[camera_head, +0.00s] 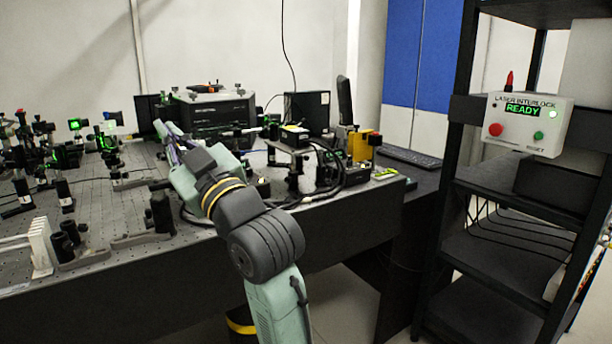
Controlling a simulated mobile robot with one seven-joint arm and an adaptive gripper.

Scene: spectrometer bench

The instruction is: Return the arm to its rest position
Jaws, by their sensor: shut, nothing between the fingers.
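My arm rises from the bottom middle of the head view and reaches up and left over the right part of the optical bench (120,262). My gripper (166,132) is at the far end of the arm, small and partly hidden by the wrist. It appears shut and holds nothing that I can see. It shows in front of the black instrument box (215,112); I cannot tell the gap between them.
Several optical mounts stand on the bench's left side. A cabled assembly with a yellow block (359,146) stands right of my arm. A keyboard (411,157) lies on the dark desk behind. A black rack (470,190) carries the laser interlock box (528,123), reading READY.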

